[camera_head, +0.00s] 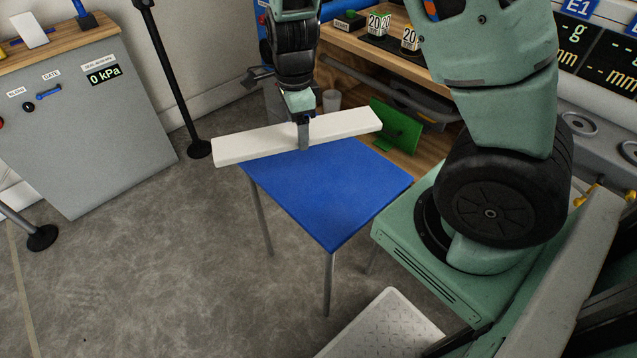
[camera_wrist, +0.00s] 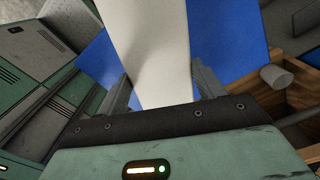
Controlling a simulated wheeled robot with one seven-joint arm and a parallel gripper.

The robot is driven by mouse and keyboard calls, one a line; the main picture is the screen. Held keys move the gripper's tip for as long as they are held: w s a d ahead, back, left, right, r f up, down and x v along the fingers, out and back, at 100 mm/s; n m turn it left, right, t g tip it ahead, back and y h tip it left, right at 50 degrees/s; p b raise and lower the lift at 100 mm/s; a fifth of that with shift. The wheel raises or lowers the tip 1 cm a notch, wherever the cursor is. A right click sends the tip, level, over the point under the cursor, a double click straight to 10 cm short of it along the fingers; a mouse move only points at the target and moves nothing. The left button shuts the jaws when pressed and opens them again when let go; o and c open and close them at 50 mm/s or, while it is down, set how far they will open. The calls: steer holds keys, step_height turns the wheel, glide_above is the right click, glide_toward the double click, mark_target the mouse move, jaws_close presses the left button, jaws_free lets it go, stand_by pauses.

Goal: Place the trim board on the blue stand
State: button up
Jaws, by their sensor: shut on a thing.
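The trim board is a long white bar (camera_head: 345,124) in the head view, held roughly level across the far part of the blue stand (camera_head: 330,195). Its left end sticks out past the stand's left side. My gripper (camera_head: 304,135) is shut on the board near its middle, with a finger down its near face. In the wrist view the board (camera_wrist: 150,45) runs between the two fingers of my gripper (camera_wrist: 163,92), and the blue top (camera_wrist: 232,55) shows on both sides. I cannot tell whether the board touches the top.
A green panel (camera_head: 395,126) and a wooden bench (camera_head: 350,42) stand behind the blue stand. A grey cabinet (camera_head: 90,130) and black posts (camera_head: 175,80) stand at left. The stand's near surface is clear.

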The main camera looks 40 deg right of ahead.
mark_target(301, 177)
steer(key=f+m+b, duration=0.1)
steer(key=m, duration=0.1)
steer(key=f+m+b, duration=0.1)
steer(key=shift+s+a+f+m+b, duration=0.2)
steer(key=shift+m+b, duration=0.1)
steer(key=shift+m, duration=0.1)
steer(key=shift+f, duration=0.25)
step_height(301, 177, down, 9)
steer(key=b, duration=0.4)
steer(key=shift+f, duration=0.1)
steer(key=shift+f, duration=0.15)
steer(key=o, duration=1.2)
steer(key=shift+c, duration=0.2)
